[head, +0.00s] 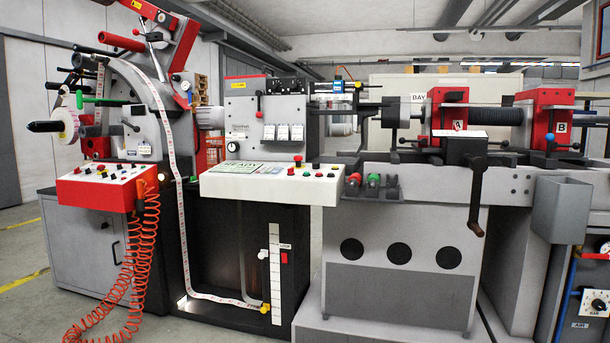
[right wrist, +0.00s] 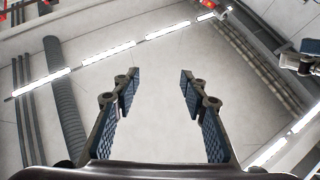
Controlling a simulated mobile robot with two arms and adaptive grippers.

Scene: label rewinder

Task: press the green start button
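The white control panel (head: 218,186) stands at the middle of the machine, with a small display (head: 245,168) reading what looks like READY. At its right end are several small buttons, among them what looks like a green button (head: 306,169) between red ones; they are too small to tell any labels. My right gripper (right wrist: 160,78) shows only in the right wrist view, open and empty, its fingers apart against the ceiling and lights. No panel or button shows in that view. My left gripper is not in view.
A red-fronted control box (head: 88,195) with a coiled orange cable (head: 138,250) is at left. Red, green and dark knobs sit in a holder (head: 391,187) right of the panel. A crank handle (head: 476,205) and a grey bin (head: 562,210) stick out at right.

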